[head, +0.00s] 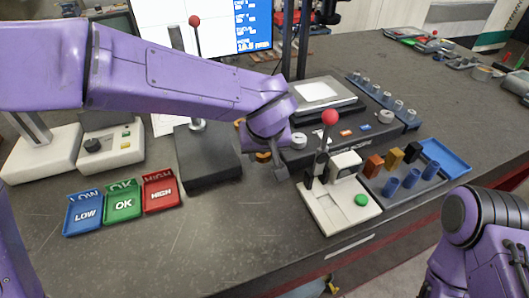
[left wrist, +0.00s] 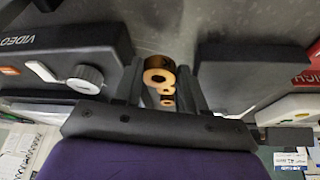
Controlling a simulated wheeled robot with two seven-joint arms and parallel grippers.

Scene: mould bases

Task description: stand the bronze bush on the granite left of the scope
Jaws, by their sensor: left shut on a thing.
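The bronze bush (left wrist: 159,76) shows in the left wrist view as a ring-ended piece between the fingers of my left gripper (left wrist: 166,90). More bronze shows just below it; I cannot tell if it is the same part. In the head view my left gripper (head: 272,165) is over the bench between the dark granite slab (head: 208,170) and the scope's base (head: 345,125), and my wrist largely hides the bush. The granite carries a post with a red ball and its top front is bare. The slab also shows in the left wrist view (left wrist: 245,75). My right gripper is out of view.
Blue LOW (head: 83,214), green OK (head: 122,204) and red HIGH (head: 160,192) trays lie left of the granite. A press with a red-knobbed lever (head: 335,205) stands right of my gripper, beside a rack of coloured pieces (head: 400,180). The front bench is clear.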

